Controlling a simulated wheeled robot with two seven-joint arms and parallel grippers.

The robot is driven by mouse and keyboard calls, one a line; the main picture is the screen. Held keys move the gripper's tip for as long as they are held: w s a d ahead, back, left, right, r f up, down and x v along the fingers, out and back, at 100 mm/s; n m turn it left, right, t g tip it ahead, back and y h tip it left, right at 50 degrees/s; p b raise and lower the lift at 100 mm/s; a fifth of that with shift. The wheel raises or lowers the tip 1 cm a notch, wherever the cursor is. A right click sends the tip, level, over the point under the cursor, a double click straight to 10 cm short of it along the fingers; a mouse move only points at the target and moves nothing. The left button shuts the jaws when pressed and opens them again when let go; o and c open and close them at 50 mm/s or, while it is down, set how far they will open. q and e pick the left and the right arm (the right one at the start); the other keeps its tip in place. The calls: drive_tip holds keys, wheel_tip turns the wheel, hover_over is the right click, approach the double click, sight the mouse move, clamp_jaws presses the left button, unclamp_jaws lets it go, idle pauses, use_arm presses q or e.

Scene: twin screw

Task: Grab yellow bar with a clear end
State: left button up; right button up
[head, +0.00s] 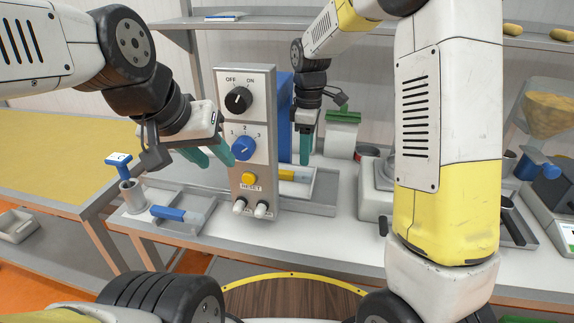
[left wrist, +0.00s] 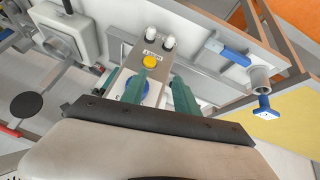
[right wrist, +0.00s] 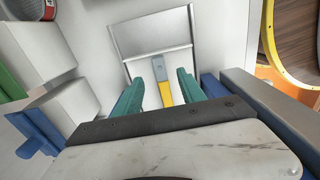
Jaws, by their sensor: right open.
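A yellow bar (right wrist: 166,95) with a greyish, pale end (right wrist: 157,66) lies in a shallow metal tray (right wrist: 145,38). In the head view, the bar (head: 287,175) shows partly behind the control panel (head: 248,115). My right gripper (head: 305,158) is open above the tray. In the right wrist view, its green fingers (right wrist: 161,80) stand on both sides of the bar, with a gap to each side; contact does not show. My left gripper (head: 214,155) is open and empty beside the panel's blue knob (head: 243,148).
The panel stands upright between the trays. A blue bar with a pale end (head: 170,212) lies in the left tray (head: 190,228). A blue-handled tool (head: 118,160) stands in a metal cup (head: 132,195). A hopper machine (head: 548,110) stands at right.

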sight(303, 174)
drive_tip(key=f, duration=0.7)
drive_tip(key=shift+w+a+f, duration=0.15)
drive_tip(key=shift+a, duration=0.15)
drive_tip(key=shift+c, duration=0.2)
clamp_jaws()
